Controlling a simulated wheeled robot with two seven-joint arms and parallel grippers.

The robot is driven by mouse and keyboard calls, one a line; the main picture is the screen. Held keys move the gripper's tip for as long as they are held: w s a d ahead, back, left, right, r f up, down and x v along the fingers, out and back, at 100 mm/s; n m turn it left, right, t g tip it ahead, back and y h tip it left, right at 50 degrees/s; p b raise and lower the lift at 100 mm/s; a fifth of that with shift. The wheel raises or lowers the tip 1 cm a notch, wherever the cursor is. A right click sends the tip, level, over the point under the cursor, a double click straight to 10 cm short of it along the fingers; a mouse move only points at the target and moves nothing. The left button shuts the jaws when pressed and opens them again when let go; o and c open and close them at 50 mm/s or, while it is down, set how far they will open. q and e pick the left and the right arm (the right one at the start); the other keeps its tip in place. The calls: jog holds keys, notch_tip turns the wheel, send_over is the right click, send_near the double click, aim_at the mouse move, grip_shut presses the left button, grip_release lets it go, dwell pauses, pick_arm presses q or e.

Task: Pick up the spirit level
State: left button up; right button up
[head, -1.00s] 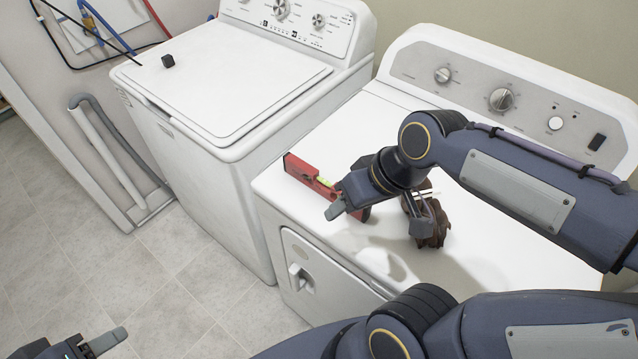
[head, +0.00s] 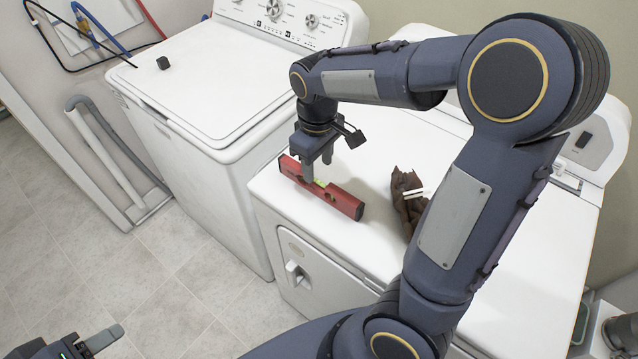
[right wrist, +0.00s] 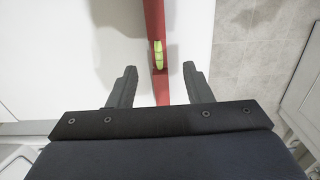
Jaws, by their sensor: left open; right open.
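The red spirit level (head: 345,203) lies on the white top of the front dryer-like machine (head: 320,240), near its left edge. Its yellow-green vial shows in the right wrist view, and its red body (right wrist: 160,90) runs between my fingers there. My right gripper (head: 317,172) points down over the level's middle-left part, open, with one finger on each side. Whether the fingers touch it I cannot tell. In the right wrist view the gripper (right wrist: 159,70) has a gap on both sides of the level. My left gripper (head: 85,343) is open at the bottom left, over the floor, far from the level.
A brown crumpled object (head: 405,200) with white strips lies right of the level, partly behind my right arm. Tiled floor (head: 130,270) is clear at the left.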

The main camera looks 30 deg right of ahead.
aim_at(319, 179)
notch_tip(319, 179, down, 7)
jog(key=shift+d+r+p, duration=0.1)
jog(key=shift+p, duration=0.2)
grip_shut()
dwell(0.3)
